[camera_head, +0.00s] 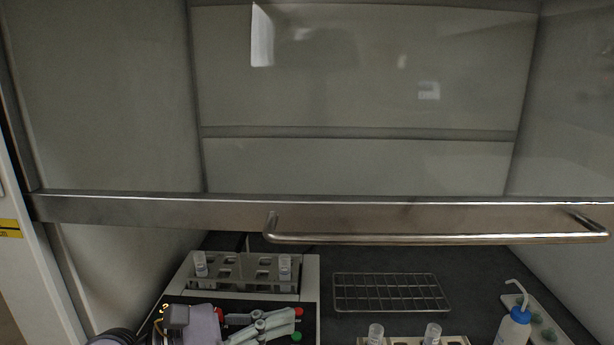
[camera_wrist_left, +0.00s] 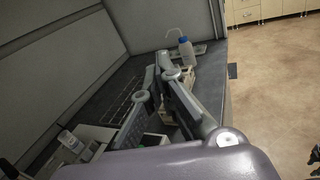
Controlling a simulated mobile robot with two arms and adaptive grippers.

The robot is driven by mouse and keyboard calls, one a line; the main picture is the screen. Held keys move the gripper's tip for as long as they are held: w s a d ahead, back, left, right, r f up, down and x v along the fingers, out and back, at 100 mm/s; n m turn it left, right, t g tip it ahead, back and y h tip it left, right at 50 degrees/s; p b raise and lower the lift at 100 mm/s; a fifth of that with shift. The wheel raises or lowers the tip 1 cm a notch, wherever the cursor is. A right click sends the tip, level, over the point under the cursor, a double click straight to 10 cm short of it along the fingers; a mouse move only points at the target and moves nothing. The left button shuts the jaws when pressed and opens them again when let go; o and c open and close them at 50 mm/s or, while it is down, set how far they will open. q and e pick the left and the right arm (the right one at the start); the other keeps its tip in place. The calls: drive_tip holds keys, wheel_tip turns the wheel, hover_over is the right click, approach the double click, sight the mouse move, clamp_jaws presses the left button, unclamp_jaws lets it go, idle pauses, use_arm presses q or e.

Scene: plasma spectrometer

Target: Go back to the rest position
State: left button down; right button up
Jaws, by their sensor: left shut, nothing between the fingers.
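My left gripper (camera_head: 284,322) is low in the head view, in front of the white rack unit (camera_head: 311,280). It is shut, with nothing between its fingers. In the left wrist view its grey fingers (camera_wrist_left: 158,78) reach away toward the work surface. My right gripper is not in view in the head view. A dark shape at the right edge of the left wrist view is too cut off to identify.
A metal sash with a bar handle (camera_head: 435,238) crosses the hood front. Inside are a rack holding vials (camera_head: 285,266), a wire rack (camera_head: 390,292), more capped vials (camera_head: 432,333) in front and a blue-topped wash bottle (camera_head: 516,326). Bare dark surface surrounds the wire rack.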

use_arm(q)
drive_tip(key=w+a+r+n+t+y, duration=0.1)
drive_tip(key=a+r+n+t+y, duration=0.2)
drive_tip(key=n+t, duration=0.55)
drive_tip(key=w+a+r+n+t, duration=0.25)
drive_tip(key=a+n+t, duration=0.2)
drive_tip(key=n, duration=0.75)
drive_tip(key=a+f+n+g+y, duration=0.1)
drive_tip(key=a+f+n+y, duration=0.5)
drive_tip(key=f+n+y, duration=0.3)
drive_tip(key=a+f+n+y, duration=0.6)
drive_tip(key=n+y, duration=0.1)
drive_tip(key=n, duration=0.5)
drive_tip(key=s+f+n+g, duration=0.5)
drive_tip(key=s+f+g, duration=0.4)
drive_tip(key=f, duration=0.6)
drive_tip(key=s+d+f+n+g+h, duration=0.25)
drive_tip(key=s+f+g, duration=0.4)
drive_tip(key=s, duration=0.65)
drive_tip(key=s+d+f, duration=0.1)
drive_tip(key=s+f, duration=0.2)
drive_tip(key=f, duration=2.6)
drive_tip(key=s+a+f+g, duration=0.1)
drive_tip(key=s+a+f, duration=0.1)
drive_tip(key=s+f, duration=1.2)
drive_tip(key=shift+s+a+f, duration=0.3)
drive_tip(key=shift+s+a, duration=0.1)
drive_tip(key=shift+s, duration=0.85)
